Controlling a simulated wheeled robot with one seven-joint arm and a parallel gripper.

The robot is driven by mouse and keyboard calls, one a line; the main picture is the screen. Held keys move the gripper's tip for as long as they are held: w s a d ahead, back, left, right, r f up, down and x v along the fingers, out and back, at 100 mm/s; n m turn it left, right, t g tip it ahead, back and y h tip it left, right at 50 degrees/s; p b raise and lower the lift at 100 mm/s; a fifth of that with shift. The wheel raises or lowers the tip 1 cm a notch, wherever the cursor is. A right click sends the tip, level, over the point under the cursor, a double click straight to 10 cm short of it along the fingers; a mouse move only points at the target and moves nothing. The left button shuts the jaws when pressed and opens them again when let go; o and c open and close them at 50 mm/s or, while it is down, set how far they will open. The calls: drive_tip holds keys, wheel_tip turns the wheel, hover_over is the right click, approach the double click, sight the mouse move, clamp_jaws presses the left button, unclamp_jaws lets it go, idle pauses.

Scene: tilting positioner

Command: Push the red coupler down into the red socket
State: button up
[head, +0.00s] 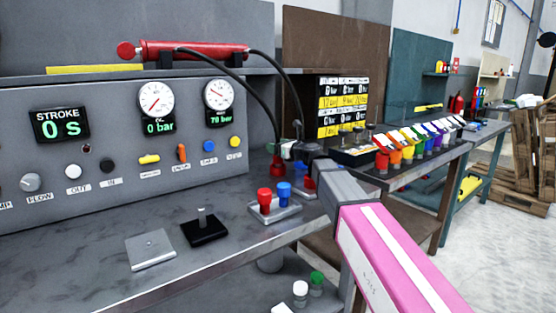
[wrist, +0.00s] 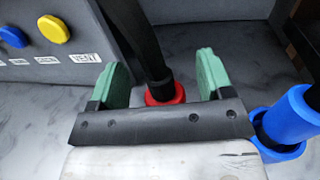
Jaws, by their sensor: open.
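The red coupler (wrist: 165,95) is on the end of a black hose, between and apart from the green fingertips of my gripper (wrist: 162,78) in the wrist view. Its lower part is hidden behind my gripper's body, so I cannot tell how it sits in the red socket, which I cannot make out. In the head view my gripper (head: 288,150) is above the bench at the right of the panel, with a red part (head: 277,166) just below it. My gripper is open, its fingers on either side of the hose and coupler.
A blue coupler (wrist: 288,118) on another hose stands close at the right in the wrist view. A light block (head: 280,212) with red and blue upright pieces is in front of my gripper. The gauge panel (head: 110,200) stands at the left, and coloured bins (head: 408,145) at the right.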

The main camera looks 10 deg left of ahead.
drive_tip(key=shift+x, duration=0.85)
drive_tip(key=shift+d, duration=0.1)
clamp_jaws()
drive_tip(key=shift+r, duration=0.15)
